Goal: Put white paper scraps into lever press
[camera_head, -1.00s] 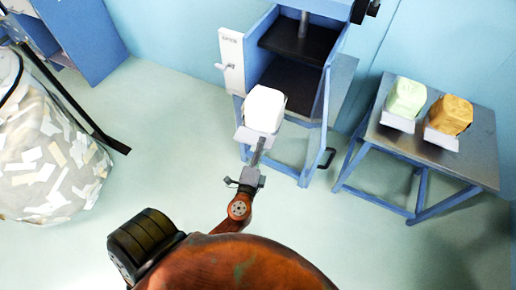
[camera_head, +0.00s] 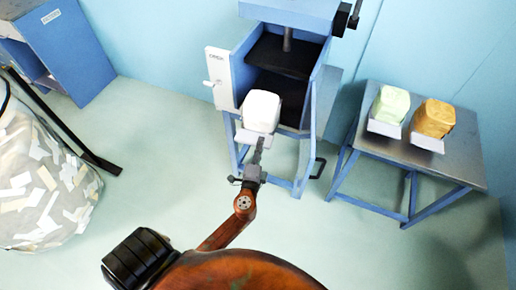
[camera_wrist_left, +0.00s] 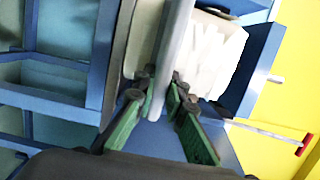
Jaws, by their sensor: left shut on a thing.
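The white paper scraps (camera_head: 262,110) form a rounded block on a pale scoop-like tray (camera_head: 252,138). My left gripper (camera_head: 258,160) is shut on the tray's handle and holds it up in front of the lever press (camera_head: 284,84). The press is a blue box on legs, with its front open and a dark plate inside. In the left wrist view the gripper's green-sided fingers (camera_wrist_left: 158,98) close around a grey bar, with the white scraps (camera_wrist_left: 208,55) beyond. The scraps hide part of the press opening. My right gripper is not in view.
A metal-topped table (camera_head: 440,158) at the right bears a green block (camera_head: 389,104) and an orange block (camera_head: 433,118) on similar trays. A clear bag of paper strips (camera_head: 40,185) stands at the left. A blue cabinet (camera_head: 66,50) stands behind it.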

